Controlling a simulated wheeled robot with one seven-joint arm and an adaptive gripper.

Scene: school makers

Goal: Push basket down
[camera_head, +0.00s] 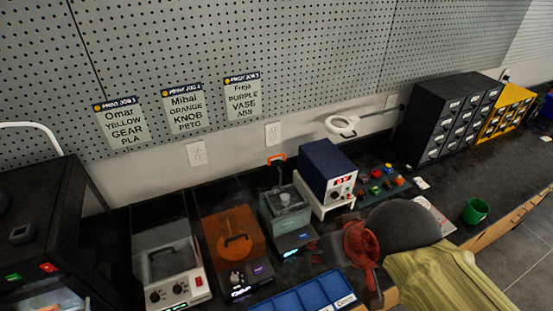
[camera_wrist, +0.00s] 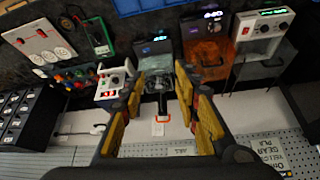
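The basket's upright dark handle with an orange grip (camera_head: 277,158) stands at the back of a grey-green see-through tank (camera_head: 285,208) in the head view. The basket itself is hard to make out inside the tank. In the upside-down wrist view, the orange grip (camera_wrist: 158,122) and its dark stem show between the fingers, with the tank behind. My gripper (camera_wrist: 160,78) is open, its two yellow-and-dark fingers apart with nothing held. The fingers appear on either side of the handle in the picture; I cannot tell the distance or any contact.
A blue-and-white power unit (camera_head: 327,172) stands close right of the tank. An orange-lidded machine (camera_head: 234,238) and a white unit (camera_head: 172,268) stand to its left. A blue tray (camera_head: 303,300) lies in front. A pegboard wall (camera_head: 240,45) rises behind.

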